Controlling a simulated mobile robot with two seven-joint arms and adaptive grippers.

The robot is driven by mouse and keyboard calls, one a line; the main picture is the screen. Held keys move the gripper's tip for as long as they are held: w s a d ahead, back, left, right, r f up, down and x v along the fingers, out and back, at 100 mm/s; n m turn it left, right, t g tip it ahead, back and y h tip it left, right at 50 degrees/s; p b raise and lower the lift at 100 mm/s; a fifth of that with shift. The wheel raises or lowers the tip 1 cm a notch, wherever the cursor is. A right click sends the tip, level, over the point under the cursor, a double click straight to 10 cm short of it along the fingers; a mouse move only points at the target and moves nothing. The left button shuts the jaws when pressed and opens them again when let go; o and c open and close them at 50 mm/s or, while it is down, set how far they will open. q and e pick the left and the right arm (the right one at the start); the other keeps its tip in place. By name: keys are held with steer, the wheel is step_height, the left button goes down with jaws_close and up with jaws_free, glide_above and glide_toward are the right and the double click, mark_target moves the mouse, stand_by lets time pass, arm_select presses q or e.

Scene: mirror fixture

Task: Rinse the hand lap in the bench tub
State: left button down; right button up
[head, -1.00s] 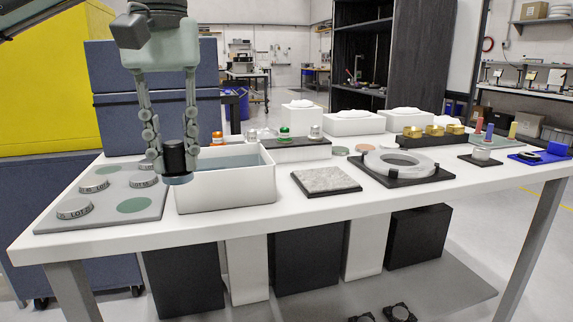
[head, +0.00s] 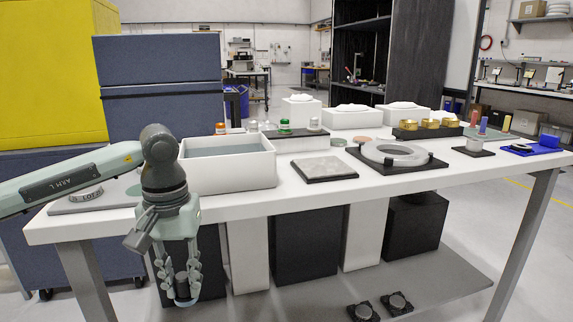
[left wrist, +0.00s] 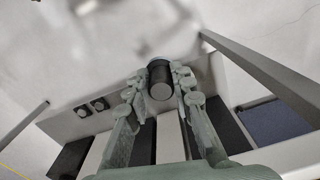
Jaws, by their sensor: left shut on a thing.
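The white bench tub (head: 234,176) stands on the left half of the table in the head view, with grey-blue water (head: 225,148) inside. My left gripper (head: 178,298) points down in front of the table's front edge, below the tabletop and outside the tub. It is shut on a black cylinder (head: 182,284), apparently the handle of the hand lap. The same black cylinder (left wrist: 160,80) shows between the fingers in the left wrist view, with a grey round end. The lap's working face cannot be made out clearly. My right gripper is not in view.
A grey board with a round LOT-marked piece (head: 87,194) is partly hidden behind my left arm. Right of the tub lie a stone plate (head: 324,168) and a pale ring (head: 394,154) on a dark base. Round parts (head: 397,301) sit on the lower shelf.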

mark_target(176, 303)
arm_select(q)
steer(key=s+f, duration=0.1)
steer(key=s+f+m+p, duration=0.1)
steer(key=f, duration=0.1)
steer(key=shift+a, duration=0.4)
steer(key=shift+r, duration=1.35)
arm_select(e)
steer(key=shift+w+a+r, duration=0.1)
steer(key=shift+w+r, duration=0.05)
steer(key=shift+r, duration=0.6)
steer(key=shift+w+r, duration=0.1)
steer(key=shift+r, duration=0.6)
